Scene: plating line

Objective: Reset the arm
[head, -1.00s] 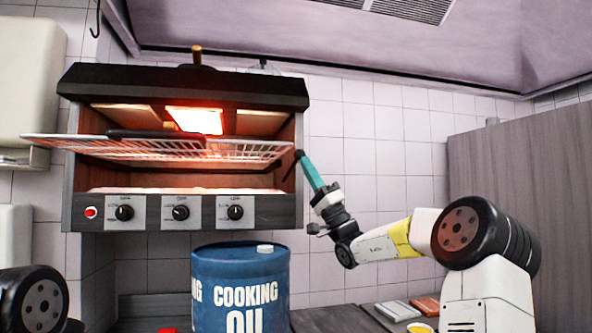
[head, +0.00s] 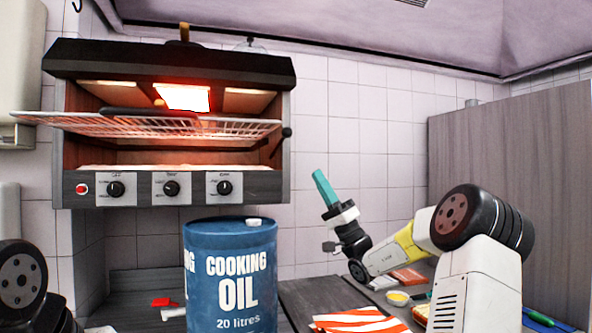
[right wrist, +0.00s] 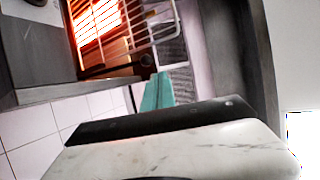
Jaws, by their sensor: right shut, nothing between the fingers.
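My right gripper (head: 322,180) has teal fingers that are shut and empty. It points up in the air, right of the oven and apart from it, in front of the tiled wall. In the right wrist view the teal fingers (right wrist: 157,92) show just beyond the dark wrist housing. My right arm comes in from the right. Of my left arm, only a dark joint shows at the lower left of the head view; the left gripper is out of the picture.
A glowing oven (head: 72,183) with a wire rack (head: 230,127) pulled out hangs on the wall. A blue cooking oil drum (head: 232,300) stands below. A striped orange-white item (head: 360,322), a small yellow bowl (head: 397,297) and a grey cabinet (head: 520,180) are at right.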

